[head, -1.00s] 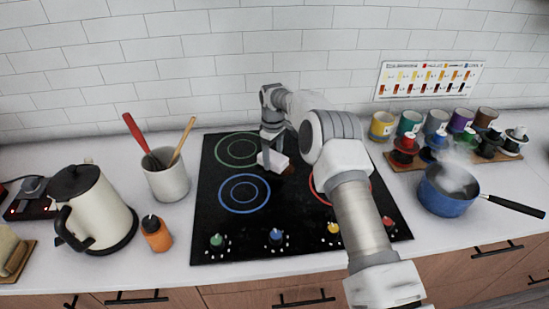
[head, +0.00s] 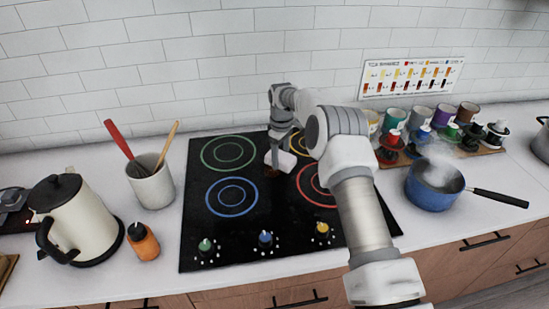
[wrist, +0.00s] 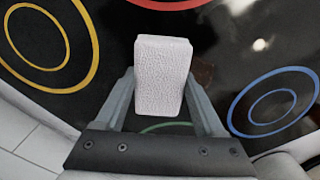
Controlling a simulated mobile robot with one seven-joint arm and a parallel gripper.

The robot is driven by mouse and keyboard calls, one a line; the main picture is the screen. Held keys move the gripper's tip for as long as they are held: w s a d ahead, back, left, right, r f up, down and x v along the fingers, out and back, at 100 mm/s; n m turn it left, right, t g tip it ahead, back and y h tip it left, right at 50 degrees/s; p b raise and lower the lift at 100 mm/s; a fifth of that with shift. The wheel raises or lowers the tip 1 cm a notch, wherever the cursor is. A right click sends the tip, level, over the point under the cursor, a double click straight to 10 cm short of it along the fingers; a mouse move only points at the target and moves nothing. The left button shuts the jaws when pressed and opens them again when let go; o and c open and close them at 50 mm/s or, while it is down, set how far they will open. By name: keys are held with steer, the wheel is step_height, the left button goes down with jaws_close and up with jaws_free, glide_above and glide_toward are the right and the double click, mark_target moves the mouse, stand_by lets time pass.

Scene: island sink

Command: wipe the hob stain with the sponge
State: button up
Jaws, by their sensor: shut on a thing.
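The white, block-shaped sponge (head: 285,162) is between the fingers of my gripper (head: 280,151), over the middle of the black glass hob (head: 258,222). In the wrist view the sponge (wrist: 162,72) sticks out past the fingertips, and my gripper is shut on it. A faint brown stain (head: 270,172) shows just left of the sponge, between the coloured rings. It also shows as a dim brownish patch (wrist: 205,73) beside the sponge in the wrist view. The sponge hides part of this area. I cannot tell whether the sponge touches the glass.
A steaming blue pot (head: 432,192) stands right of the hob. A utensil crock (head: 152,184), an orange bottle (head: 143,242) and a cream kettle (head: 82,222) stand left. Jars and coloured spools (head: 389,147) fill the back right. The hob's front left is clear.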

mark_target(261, 171)
steer(key=shift+s+d+f+b, duration=0.1)
steer(key=shift+s+b, duration=0.1)
steer(key=shift+s, duration=0.45)
steer(key=shift+s+d+f+b, duration=0.1)
steer(key=shift+s+b, duration=0.1)
steer(key=shift+s, duration=0.45)
steer(key=shift+s+a+r, duration=0.1)
steer(key=shift+s+a, duration=0.1)
steer(key=shift+a, duration=0.95)
steer(key=shift+s+a+r, duration=0.1)
steer(key=shift+s+a, duration=0.15)
steer(key=shift+a, duration=0.9)
steer(key=shift+s+a+r, duration=0.1)
steer(key=shift+s+a, duration=0.1)
steer(key=shift+a, duration=0.95)
steer(key=shift+f, duration=0.2)
steer(key=shift+w+d+f+b, duration=0.15)
steer(key=shift+d+b, duration=0.05)
steer(key=shift+d, duration=0.8)
steer(key=shift+w+d+f+b, duration=0.1)
steer(key=shift+w+d+b, duration=0.1)
steer(key=shift+d, duration=0.8)
steer(key=shift+w+d, duration=0.15)
steer(key=shift+d, duration=0.7)
steer(key=shift+w+d, duration=0.1)
steer(key=shift+d, duration=0.75)
steer(key=shift+r, duration=0.1)
